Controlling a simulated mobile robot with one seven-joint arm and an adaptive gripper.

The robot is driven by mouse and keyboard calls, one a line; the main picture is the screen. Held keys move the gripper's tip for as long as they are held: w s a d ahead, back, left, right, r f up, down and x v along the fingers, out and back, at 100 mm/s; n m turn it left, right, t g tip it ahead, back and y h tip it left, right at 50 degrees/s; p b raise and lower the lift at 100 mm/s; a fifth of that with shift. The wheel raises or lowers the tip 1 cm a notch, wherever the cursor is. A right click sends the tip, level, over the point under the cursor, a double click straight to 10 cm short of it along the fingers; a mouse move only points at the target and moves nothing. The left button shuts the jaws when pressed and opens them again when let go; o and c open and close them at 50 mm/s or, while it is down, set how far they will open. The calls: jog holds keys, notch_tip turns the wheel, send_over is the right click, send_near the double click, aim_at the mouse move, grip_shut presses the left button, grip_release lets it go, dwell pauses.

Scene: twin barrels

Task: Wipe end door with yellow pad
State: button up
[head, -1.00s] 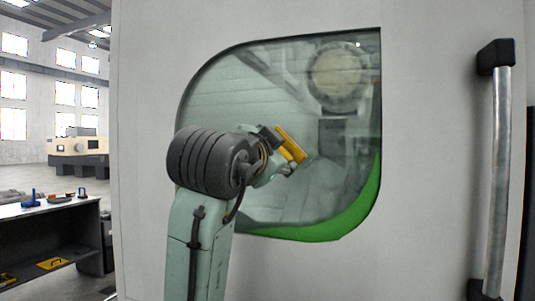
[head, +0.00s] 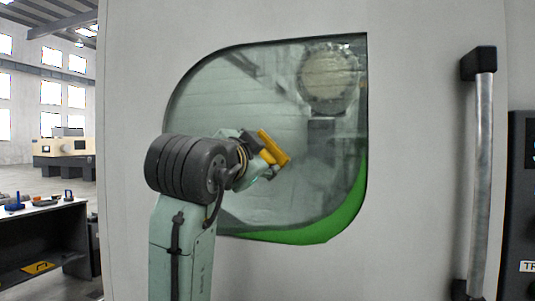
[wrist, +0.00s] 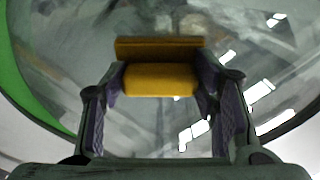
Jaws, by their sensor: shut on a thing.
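The end door (head: 420,150) is a pale grey panel with a rounded window (head: 215,90) through which machine parts and a green area show. The yellow pad (head: 272,147) is in my gripper (head: 257,152), in front of the window's middle. In the wrist view my gripper (wrist: 158,85) is shut on the yellow pad's thick grip (wrist: 160,80), with a finger at each side. The pad's flat far strip (wrist: 160,47) faces the window glass. I cannot tell whether the pad touches the glass.
A vertical bar handle (head: 482,180) with black mounts stands out from the door at right. A dark control panel (head: 522,200) is at the far right edge. A workbench (head: 45,225) with small tools stands at left, with a beige machine (head: 62,150) beyond.

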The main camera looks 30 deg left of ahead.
jog(key=s+a, duration=0.1)
jog(key=a, duration=0.6)
jog(key=shift+s+p, duration=0.35)
jog(key=shift+p, duration=0.05)
jog(key=shift+a+f, duration=0.1)
jog(key=b+v, duration=0.1)
jog(key=v, duration=0.5)
dwell(0.4)
jog(key=shift+s, duration=0.1)
jog(key=shift+b+v, duration=0.3)
jog(key=shift+v, duration=1.15)
jog(key=shift+s, duration=0.1)
